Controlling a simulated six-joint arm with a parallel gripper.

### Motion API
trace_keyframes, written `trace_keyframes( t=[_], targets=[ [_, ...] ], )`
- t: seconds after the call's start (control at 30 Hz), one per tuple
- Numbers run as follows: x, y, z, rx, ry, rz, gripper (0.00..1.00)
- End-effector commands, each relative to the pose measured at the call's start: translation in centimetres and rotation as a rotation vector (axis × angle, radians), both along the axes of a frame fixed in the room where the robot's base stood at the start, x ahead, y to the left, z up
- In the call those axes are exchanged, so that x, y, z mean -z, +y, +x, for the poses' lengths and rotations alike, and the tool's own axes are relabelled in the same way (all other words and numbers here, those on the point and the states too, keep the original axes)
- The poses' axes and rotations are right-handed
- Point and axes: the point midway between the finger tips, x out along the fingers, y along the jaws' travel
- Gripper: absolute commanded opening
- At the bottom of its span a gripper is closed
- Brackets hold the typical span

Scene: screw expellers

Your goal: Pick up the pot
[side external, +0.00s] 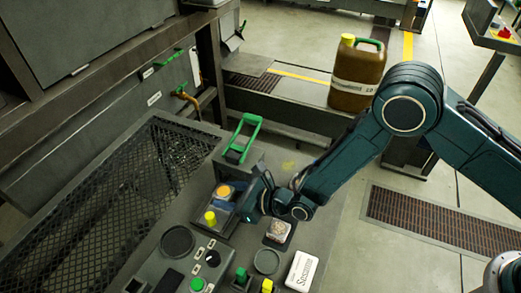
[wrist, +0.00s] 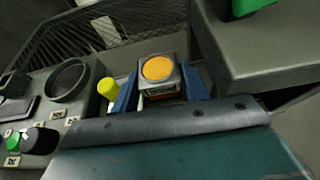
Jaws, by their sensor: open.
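The pot is probably the small squarish container with a round orange top; it stands upright on the console in the side view (side external: 225,191) and at the centre of the wrist view (wrist: 158,70). My gripper (wrist: 160,92) is open, with one blue finger on each side of the pot in the wrist view. I cannot tell whether either finger touches it. In the side view my gripper (side external: 243,203) is low over the console, beside the pot. The pot's lower part is partly hidden behind my gripper in the wrist view.
A yellow knob-like piece (side external: 210,217) stands close to the pot, near the left finger in the wrist view (wrist: 107,88). A raised block with a green handle (side external: 242,138) is behind. A seed sample (side external: 278,232) and white Sesame card (side external: 301,270) lie in front.

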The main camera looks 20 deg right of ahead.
Motion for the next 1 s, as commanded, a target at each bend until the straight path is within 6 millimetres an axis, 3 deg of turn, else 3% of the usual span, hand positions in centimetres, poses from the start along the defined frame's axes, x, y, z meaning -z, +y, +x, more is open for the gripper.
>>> trace_keyframes(
  t=[0.33, 0.5, 1.0],
  targets=[
    [-0.01, -0.01, -0.02, 0.0, 0.0, 0.0, 0.43],
    [-0.01, -0.01, -0.02, 0.0, 0.0, 0.0, 0.13],
    [-0.92, 0.04, 0.04, 0.0, -0.002, 0.002, 0.13]
  ],
)
